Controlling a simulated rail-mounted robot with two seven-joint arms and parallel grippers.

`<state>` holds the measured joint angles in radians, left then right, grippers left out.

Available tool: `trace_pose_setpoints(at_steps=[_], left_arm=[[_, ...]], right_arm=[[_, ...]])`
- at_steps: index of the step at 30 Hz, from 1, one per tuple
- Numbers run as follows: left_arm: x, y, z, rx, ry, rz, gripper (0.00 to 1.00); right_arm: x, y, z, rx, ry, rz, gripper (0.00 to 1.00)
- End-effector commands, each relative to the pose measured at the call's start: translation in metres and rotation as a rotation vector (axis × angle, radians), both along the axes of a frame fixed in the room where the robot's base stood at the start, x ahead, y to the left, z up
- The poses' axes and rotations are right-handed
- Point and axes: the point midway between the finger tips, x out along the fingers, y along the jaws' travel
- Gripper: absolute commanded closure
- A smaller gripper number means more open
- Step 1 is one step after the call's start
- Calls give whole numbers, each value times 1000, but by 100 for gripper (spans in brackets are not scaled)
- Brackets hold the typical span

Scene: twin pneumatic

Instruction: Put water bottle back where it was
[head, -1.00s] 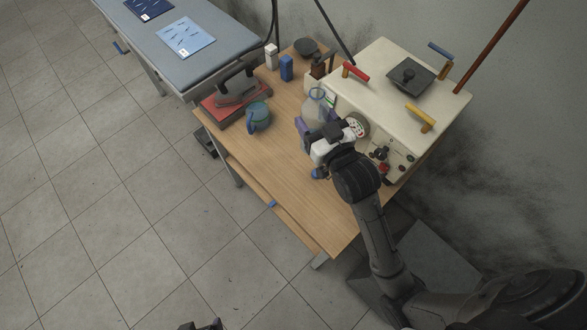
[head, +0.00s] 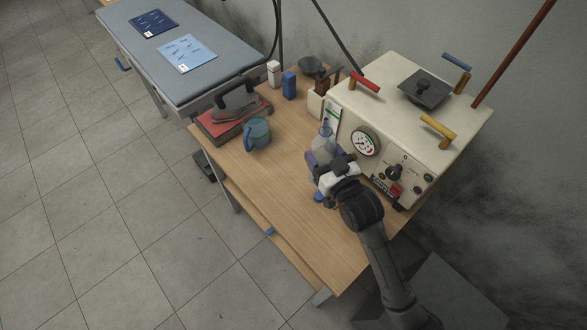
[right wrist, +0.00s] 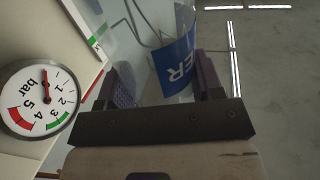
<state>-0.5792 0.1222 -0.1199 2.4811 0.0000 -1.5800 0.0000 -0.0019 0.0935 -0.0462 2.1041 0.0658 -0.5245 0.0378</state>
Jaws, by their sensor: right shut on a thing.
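The water bottle (head: 324,146) is clear with a bluish top. It stands roughly upright over the wooden table, just left of the white machine's gauge. My right gripper (head: 324,168) is shut on it, and the gripper hides the lower part. I cannot tell whether its base touches the table. In the right wrist view the bottle's blue label (right wrist: 176,62) with white letters shows between the purple finger pads of my right gripper (right wrist: 165,82). My left gripper is not in view.
The white machine (head: 447,123) has a pressure gauge (head: 365,143), knobs and coloured handles. The table's front (head: 290,215) is clear.

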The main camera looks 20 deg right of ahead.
Motion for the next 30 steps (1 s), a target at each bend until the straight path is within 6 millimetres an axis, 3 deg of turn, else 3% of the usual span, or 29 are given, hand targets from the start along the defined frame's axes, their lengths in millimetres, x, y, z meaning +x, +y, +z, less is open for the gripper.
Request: trace_pose_setpoints(at_steps=[6,12,23,30], left_arm=[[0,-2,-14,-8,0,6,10],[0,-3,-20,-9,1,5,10],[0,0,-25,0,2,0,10],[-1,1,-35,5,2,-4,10]], right_arm=[[33,31,-29,3,0,1,78],[53,49,-44,0,-2,0,78],[61,57,-55,-2,-1,0,78],[61,57,-84,-2,1,0,78]])
